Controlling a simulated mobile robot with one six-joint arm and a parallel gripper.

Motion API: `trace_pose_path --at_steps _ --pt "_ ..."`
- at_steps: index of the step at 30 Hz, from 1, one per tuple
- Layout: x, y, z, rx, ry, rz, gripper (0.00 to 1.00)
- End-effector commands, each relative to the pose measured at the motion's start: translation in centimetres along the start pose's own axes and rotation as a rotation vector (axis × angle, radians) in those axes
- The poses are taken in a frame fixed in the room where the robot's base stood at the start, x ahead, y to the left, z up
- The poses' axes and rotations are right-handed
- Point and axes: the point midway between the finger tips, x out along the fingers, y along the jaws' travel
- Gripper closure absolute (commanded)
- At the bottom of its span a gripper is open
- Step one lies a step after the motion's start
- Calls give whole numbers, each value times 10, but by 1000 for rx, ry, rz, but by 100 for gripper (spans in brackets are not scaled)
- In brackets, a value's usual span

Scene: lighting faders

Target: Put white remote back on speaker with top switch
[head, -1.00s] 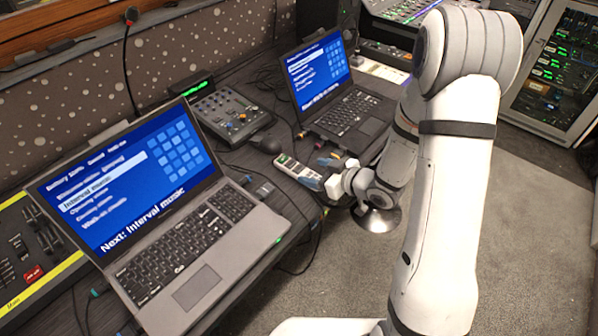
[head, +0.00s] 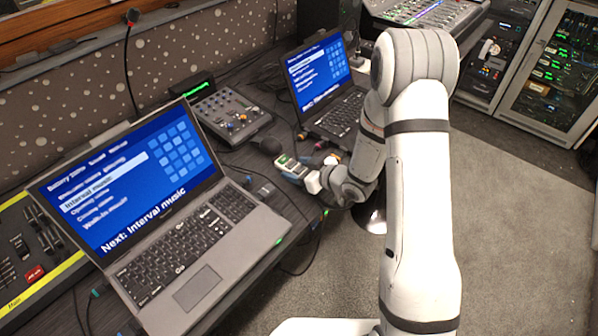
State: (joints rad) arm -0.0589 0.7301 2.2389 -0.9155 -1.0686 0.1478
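The white remote (head: 288,163) is at the desk's front edge, between the two laptops, with dark buttons on its face. My gripper (head: 303,171) is at the remote's near end, with bluish fingertips around or beside it. The gripper body and wrist hide part of that end. I cannot tell whether the fingers are closed on the remote, or whether it rests on the desk. A dark upright box (head: 318,14) at the back of the desk may be a speaker; no top switch can be made out.
A large laptop (head: 205,225) is at the left front, and a smaller laptop (head: 345,115) is beyond my gripper. A small mixer (head: 232,115) and a dark mouse (head: 267,146) are behind the remote. Cables cross the desk. Equipment racks (head: 552,75) stand at right; the carpet (head: 530,240) is clear.

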Motion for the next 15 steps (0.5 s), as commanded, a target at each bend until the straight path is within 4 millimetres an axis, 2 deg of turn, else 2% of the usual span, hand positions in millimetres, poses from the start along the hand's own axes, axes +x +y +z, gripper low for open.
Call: trace_pose_path --at_steps 2,15 --pt "0 0 0 0 0 0 44" --pt "-1 1 0 1 0 2 80"
